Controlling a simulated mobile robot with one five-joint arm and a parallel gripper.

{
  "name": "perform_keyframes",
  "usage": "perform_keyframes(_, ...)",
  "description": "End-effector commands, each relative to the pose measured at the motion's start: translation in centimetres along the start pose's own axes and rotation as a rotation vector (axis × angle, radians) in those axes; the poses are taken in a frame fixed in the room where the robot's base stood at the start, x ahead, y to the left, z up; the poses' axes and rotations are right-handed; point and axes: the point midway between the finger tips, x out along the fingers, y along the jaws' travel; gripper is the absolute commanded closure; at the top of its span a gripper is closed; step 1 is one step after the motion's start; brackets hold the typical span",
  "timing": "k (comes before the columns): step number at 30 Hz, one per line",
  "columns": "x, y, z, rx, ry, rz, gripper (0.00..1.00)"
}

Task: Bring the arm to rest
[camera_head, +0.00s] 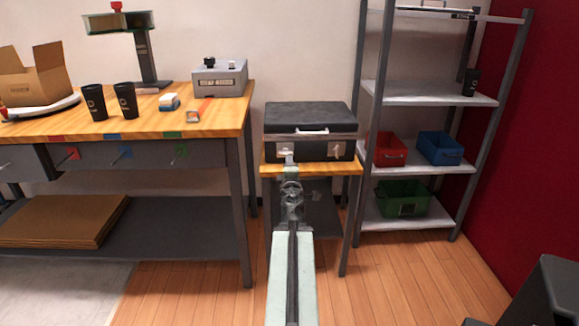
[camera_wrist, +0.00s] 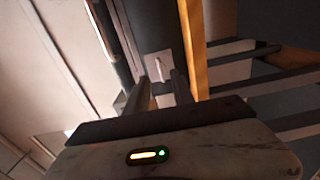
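My arm reaches forward from the bottom middle of the head view. Its end, my gripper (camera_head: 289,160), is in front of the left latch of a black case (camera_head: 310,117). In the wrist view my gripper (camera_wrist: 160,88) shows two dark fingers with a gap between them and nothing held. Beyond the gap is a pale latch plate (camera_wrist: 158,67) on a dark surface. I cannot tell whether the fingertips touch the case.
The case stands closed on a small wooden-topped table (camera_head: 350,168). To the left is a workbench (camera_head: 225,117) with two black cups and a grey box. To the right is a shelf rack (camera_head: 425,170) with red, blue and green bins. A dark object (camera_head: 550,295) stands at lower right.

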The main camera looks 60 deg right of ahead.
Motion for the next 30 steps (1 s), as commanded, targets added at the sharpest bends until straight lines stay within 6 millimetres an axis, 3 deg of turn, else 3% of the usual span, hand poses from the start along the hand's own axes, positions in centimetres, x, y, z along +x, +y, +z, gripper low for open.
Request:
perform_keyframes(8,0.0,0.0,0.6,0.0,-0.007,0.0,0.71)
perform_keyframes(11,0.1,0.1,-0.9,0.04,-0.016,0.001,0.71)
perform_keyframes(14,0.0,-0.3,-5.4,0.182,-0.061,-0.018,0.71)
perform_keyframes(15,-0.4,-1.0,-8.0,0.263,-0.088,-0.045,0.71)
perform_keyframes(17,-1.6,-2.8,-12.5,0.388,-0.136,-0.118,0.71)
perform_keyframes(18,-2.8,-4.5,-15.4,0.463,-0.168,-0.182,0.71)
perform_keyframes(20,-4.9,-7.0,-19.5,0.549,-0.211,-0.287,0.71)
perform_keyframes(24,-11.6,-12.7,-28.2,0.665,-0.291,-0.552,0.71)
perform_keyframes(26,-15.1,-14.9,-31.6,0.685,-0.319,-0.67,0.71)
perform_keyframes(30,-24.3,-18.9,-38.4,0.679,-0.372,-0.944,0.71)
